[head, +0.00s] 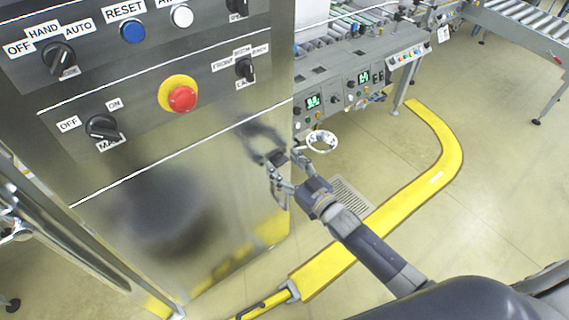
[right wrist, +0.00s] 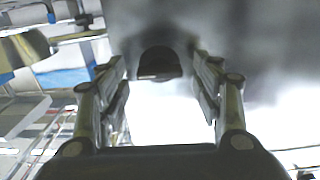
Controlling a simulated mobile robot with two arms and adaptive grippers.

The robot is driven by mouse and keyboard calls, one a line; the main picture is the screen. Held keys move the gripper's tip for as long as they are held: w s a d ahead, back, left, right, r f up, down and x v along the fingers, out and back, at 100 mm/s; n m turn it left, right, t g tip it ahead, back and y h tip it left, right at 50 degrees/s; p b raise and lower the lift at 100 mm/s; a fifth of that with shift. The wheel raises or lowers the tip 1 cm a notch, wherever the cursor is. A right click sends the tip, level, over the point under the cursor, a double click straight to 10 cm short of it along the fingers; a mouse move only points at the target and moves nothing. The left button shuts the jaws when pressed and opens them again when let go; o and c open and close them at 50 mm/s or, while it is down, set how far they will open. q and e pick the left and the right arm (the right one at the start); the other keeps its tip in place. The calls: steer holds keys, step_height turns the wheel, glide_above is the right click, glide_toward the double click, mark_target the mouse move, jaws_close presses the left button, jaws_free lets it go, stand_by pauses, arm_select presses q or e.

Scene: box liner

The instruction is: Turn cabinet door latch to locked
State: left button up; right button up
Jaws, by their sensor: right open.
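The steel cabinet (head: 225,195) fills the left half of the head view. A small dark knob, which looks like the door latch (head: 277,157), sits low near the cabinet's right edge. My right gripper (head: 286,164) is open at this knob, with its fingers to either side. In the right wrist view the dark, rounded latch (right wrist: 158,64) lies between the two spread fingers of the right gripper (right wrist: 159,78). I cannot tell whether the fingers touch it. Its turn position is unclear. My left gripper is not in view.
Above on the cabinet are a red emergency button (head: 183,98), a blue reset button (head: 132,31) and black selector switches (head: 102,127). A machine with a white handwheel (head: 322,142) stands behind my right gripper. A yellow floor strip (head: 385,215) curves across open floor.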

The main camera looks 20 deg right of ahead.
steer(key=shift+w, duration=0.25)
steer(key=c, duration=1.1)
steer(key=shift+o, duration=0.2)
